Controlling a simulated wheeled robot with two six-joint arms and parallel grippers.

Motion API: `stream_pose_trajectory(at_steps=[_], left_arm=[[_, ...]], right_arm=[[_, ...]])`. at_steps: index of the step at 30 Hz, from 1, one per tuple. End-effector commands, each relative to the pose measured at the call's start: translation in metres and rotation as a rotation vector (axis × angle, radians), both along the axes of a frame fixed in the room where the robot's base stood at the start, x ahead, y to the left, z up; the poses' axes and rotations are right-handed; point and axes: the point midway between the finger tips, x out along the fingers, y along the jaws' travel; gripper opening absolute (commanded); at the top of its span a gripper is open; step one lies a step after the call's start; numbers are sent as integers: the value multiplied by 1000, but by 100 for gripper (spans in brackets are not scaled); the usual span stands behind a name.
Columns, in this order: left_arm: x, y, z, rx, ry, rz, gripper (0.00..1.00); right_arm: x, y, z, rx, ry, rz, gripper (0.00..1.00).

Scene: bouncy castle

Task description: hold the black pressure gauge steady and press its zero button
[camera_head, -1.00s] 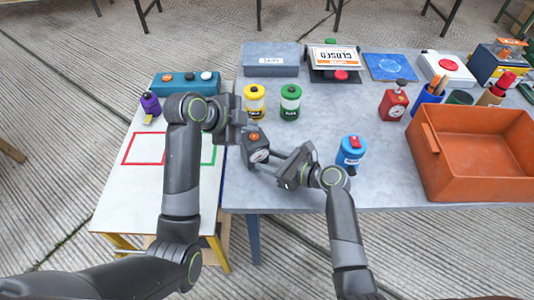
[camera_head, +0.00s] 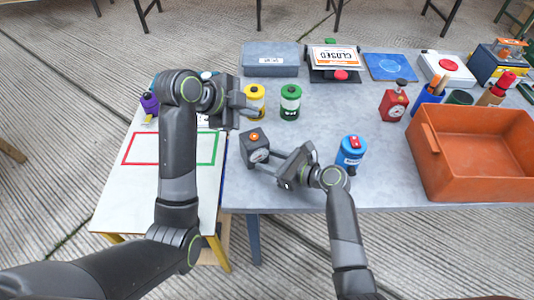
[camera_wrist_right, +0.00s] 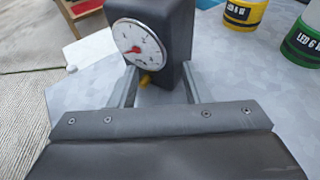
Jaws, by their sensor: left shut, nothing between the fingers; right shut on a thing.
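The black pressure gauge (camera_head: 254,146) stands on the grey table near its left edge, with an orange button (camera_head: 253,136) on its top. In the right wrist view its round white dial (camera_wrist_right: 139,44) with a red needle faces me, and a small yellow part (camera_wrist_right: 146,79) shows below the dial. My right gripper (camera_head: 264,164) is shut on the gauge, a finger on either side of its lower part. My left gripper (camera_head: 252,109) is shut and empty, raised above and behind the gauge, close to the yellow canister in the head view.
A yellow canister (camera_head: 254,95) and a green canister (camera_head: 290,102) stand behind the gauge. An orange bin (camera_head: 475,165) fills the table's right. A white side table (camera_head: 150,185) adjoins on the left.

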Motion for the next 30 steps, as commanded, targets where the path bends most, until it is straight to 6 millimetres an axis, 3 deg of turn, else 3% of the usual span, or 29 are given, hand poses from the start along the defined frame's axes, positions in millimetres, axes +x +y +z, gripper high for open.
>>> stream_pose_trajectory(at_steps=[6, 7, 13, 23, 30], left_arm=[[0, 0, -1, 0, 0, 0, 0], [0, 0, -1, 0, 0, 0, 0], [0, 0, -1, 0, 0, 0, 0], [0, 0, 0, 0, 0, 0, 0], [0, 0, 0, 0, 0, 0, 0]], right_arm=[[-2, -2, -6, -11, 7, 0, 31], [-2, -2, -6, -11, 7, 0, 45], [-1, -1, -4, -7, 5, 0, 69], [-2, -4, -1, -3, 1, -1, 69], [-21, -32, 9, -6, 1, -1, 69]])
